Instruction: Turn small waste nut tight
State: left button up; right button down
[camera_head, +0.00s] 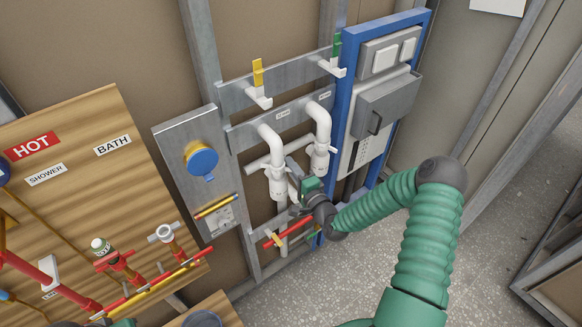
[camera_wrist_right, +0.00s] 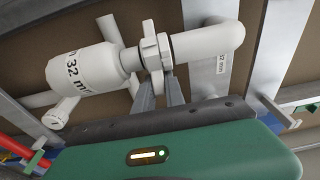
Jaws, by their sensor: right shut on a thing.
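The small waste nut is a white winged ring (camera_wrist_right: 154,48) around a white pipe, between the trap body marked 32 mm (camera_wrist_right: 82,68) and a pipe elbow (camera_wrist_right: 222,36). My right gripper (camera_wrist_right: 160,88) has its two grey fingers shut on the nut's lower part in the right wrist view. In the head view my right gripper (camera_head: 296,176) is at the left white waste pipe (camera_head: 270,136), and its green body covers part of the pipework. Contact at the nut is hard to see there.
A second white waste pipe (camera_head: 321,122) stands close on the right. A blue frame (camera_head: 346,90) with a grey box is beyond it. A wooden board (camera_head: 90,150) with pipes fills the left.

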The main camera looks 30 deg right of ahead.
jog(key=shift+d, duration=0.15)
dwell(0.4)
jog(key=c, duration=1.5)
grip_release()
jog(key=shift+f, duration=0.1)
jog(key=shift+o, duration=0.5)
jog(key=shift+w+d, duration=0.1)
jog(key=shift+d, duration=0.05)
jog(key=s+a+b, duration=0.1)
jog(key=s, duration=1.5)
jog(key=shift+s+b, duration=0.35)
jog(key=shift+s, duration=0.05)
